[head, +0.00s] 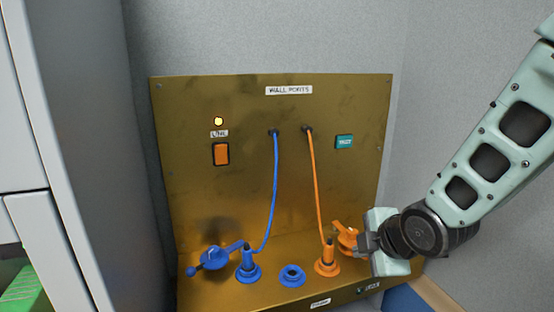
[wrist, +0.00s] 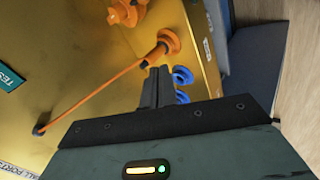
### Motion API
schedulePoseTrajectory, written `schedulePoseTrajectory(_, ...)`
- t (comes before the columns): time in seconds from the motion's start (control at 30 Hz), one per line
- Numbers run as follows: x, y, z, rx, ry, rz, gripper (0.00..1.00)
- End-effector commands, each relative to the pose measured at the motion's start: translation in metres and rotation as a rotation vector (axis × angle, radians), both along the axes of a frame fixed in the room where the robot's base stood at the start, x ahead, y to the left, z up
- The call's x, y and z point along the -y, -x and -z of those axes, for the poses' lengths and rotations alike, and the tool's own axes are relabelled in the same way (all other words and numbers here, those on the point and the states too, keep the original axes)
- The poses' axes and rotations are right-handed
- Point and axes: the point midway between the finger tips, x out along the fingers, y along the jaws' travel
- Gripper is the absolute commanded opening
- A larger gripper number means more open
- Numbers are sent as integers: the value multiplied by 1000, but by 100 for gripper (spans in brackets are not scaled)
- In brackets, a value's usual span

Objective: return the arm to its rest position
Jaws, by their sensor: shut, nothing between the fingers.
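My arm comes in from the right in the head view, and my gripper (head: 362,243) is low at the right end of the brass wall-ports panel (head: 230,110). It is close to the orange lever (head: 345,236); I cannot tell whether they touch. In the wrist view the two dark fingers of my gripper (wrist: 157,86) are together with nothing between them. The orange plug (head: 326,256) stands upright in its orange socket, with its orange cable (head: 315,180) running up to the panel. The orange cable also shows in the wrist view (wrist: 100,92).
A blue plug (head: 248,262) stands in a blue socket, its blue cable (head: 276,185) running up. A blue lever (head: 215,257) is at left; an empty blue socket (head: 292,275) is between the plugs. A grey cabinet (head: 85,150) is at left. Wall space above the panel is clear.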

Motion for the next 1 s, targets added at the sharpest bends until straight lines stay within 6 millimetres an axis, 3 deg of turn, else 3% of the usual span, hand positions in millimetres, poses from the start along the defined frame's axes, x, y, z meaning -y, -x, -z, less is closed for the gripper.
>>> schedulePoseTrajectory(0.13,-27,73,6,-312,-191,253,0)
schedulePoseTrajectory(0.3,-39,160,3,-603,-251,568,0)
schedulePoseTrajectory(0.4,-37,200,0,-699,-233,726,0)
schedulePoseTrajectory(0.5,-33,226,-3,-749,-207,840,0)
schedulePoseTrajectory(0.67,-30,243,-5,-774,-185,916,0)
schedulePoseTrajectory(1.0,-30,243,-5,-775,-184,918,0)
